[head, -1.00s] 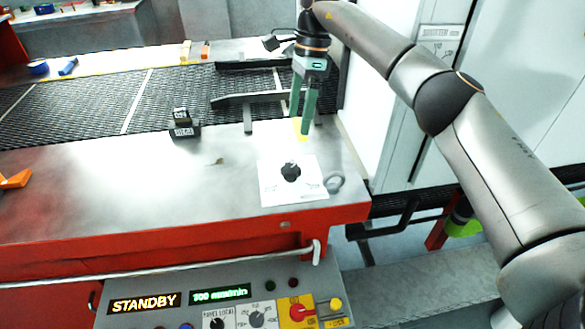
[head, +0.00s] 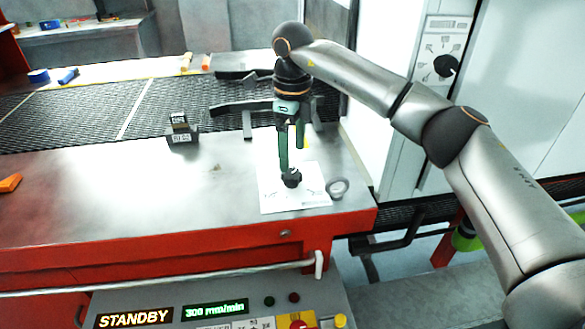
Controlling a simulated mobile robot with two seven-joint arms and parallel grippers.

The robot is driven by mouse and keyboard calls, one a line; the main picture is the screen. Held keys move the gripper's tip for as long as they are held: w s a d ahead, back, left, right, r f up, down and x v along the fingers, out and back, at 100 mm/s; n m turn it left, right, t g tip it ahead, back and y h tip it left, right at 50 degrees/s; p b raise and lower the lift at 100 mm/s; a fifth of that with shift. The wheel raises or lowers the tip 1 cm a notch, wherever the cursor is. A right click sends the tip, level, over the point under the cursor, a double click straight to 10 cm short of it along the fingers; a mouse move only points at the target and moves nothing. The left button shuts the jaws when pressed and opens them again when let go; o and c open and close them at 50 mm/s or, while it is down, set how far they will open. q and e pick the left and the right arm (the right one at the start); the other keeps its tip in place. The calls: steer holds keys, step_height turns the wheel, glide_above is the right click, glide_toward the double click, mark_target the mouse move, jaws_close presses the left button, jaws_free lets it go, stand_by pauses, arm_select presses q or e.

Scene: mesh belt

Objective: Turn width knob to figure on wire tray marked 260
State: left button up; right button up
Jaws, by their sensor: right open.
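A black knob (head: 292,180) stands on a white marked plate (head: 312,200) at the front right of the steel table. The plate's figures are too small to read. My right gripper (head: 292,160), green-fingered, points down just above the knob with its fingers apart; one fingertip overlaps the knob's top edge in the picture, and I cannot tell if it touches. A small dark block with a pale label (head: 182,130) stands at the table's back edge by the mesh; its figure is unreadable. I cannot make out a wire tray marked 260. My left gripper is out of view.
A grey ring (head: 338,188) lies right of the plate. The mesh belt (head: 70,118) runs behind the table, with dark bars (head: 247,122) near the arm. A panel (head: 215,311) below reads STANDBY and 300 mm/min. A cabinet dial (head: 446,66) is at right.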

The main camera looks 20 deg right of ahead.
mark_target(292, 173)
steer(key=shift+f, duration=2.8)
steer(key=c, duration=1.4)
steer(key=shift+n, duration=0.4)
steer(key=n+p, duration=0.1)
steer(key=n, duration=0.1)
steer(key=shift+r+n, duration=0.1)
steer(key=shift+n, duration=0.2)
steer(key=n, duration=0.4)
steer(key=shift+n, duration=0.3)
